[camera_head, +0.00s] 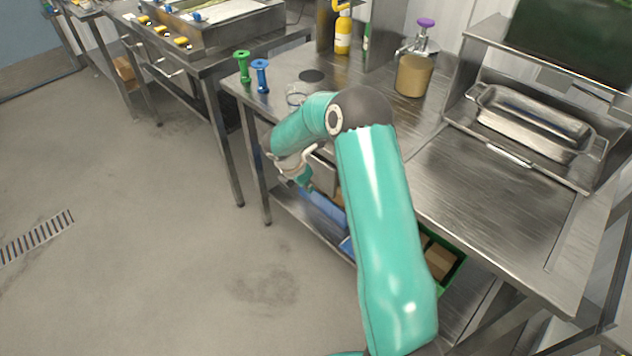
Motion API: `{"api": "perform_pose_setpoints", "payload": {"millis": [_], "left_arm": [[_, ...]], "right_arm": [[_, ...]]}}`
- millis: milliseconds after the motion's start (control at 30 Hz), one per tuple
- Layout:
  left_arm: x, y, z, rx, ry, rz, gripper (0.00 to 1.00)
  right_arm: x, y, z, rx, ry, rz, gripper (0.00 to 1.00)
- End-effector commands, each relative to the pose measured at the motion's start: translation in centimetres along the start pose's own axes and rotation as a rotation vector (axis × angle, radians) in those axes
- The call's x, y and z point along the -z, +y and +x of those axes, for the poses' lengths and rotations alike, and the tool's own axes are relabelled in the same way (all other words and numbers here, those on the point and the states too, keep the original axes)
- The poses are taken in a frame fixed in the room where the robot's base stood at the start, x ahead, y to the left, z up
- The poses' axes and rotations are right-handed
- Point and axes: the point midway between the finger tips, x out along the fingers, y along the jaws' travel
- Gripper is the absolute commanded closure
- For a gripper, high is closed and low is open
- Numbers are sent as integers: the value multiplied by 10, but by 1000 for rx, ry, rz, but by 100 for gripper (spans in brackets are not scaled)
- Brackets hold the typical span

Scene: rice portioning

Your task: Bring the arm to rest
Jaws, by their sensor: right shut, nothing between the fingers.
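My right arm (385,220) is teal with a dark elbow joint and rises from the bottom right. It bends over the front edge of the steel counter (490,200), and its forearm points left. My right gripper (307,184) hangs below the wrist, in front of the counter's edge and above the lower shelf. It is small in the view and partly hidden by the wrist, shut with nothing held. My left gripper is not in view.
On the counter stand a green holder (242,66), a blue holder (261,76), a yellow bottle (342,34) and a tan container (413,76). A metal pan (530,122) sits at the right. A green crate (455,272) is below. The floor (150,230) at left is clear.

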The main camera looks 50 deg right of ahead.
Motion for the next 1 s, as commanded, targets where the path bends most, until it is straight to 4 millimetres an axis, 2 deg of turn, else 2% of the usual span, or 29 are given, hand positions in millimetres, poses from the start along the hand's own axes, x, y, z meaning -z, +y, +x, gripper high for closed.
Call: {"api": "perform_pose_setpoints", "payload": {"millis": [100, 300, 500, 767, 867, 967, 1000], "left_arm": [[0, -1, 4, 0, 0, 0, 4], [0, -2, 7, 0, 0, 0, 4], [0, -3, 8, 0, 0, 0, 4], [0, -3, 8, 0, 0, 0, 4], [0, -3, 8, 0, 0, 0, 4], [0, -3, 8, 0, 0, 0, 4], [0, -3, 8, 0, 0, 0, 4]], "right_arm": [[-1, 1, -30, -6, -1, 3, 100], [0, 1, -71, -4, 1, 1, 100], [0, 0, -93, -1, 2, 1, 100], [6, 2, -99, 1, 5, -14, 100], [27, 2, -88, 24, 15, -58, 100], [64, -13, -68, 88, 46, -131, 100], [84, -23, -59, 119, 72, -160, 100]]}}
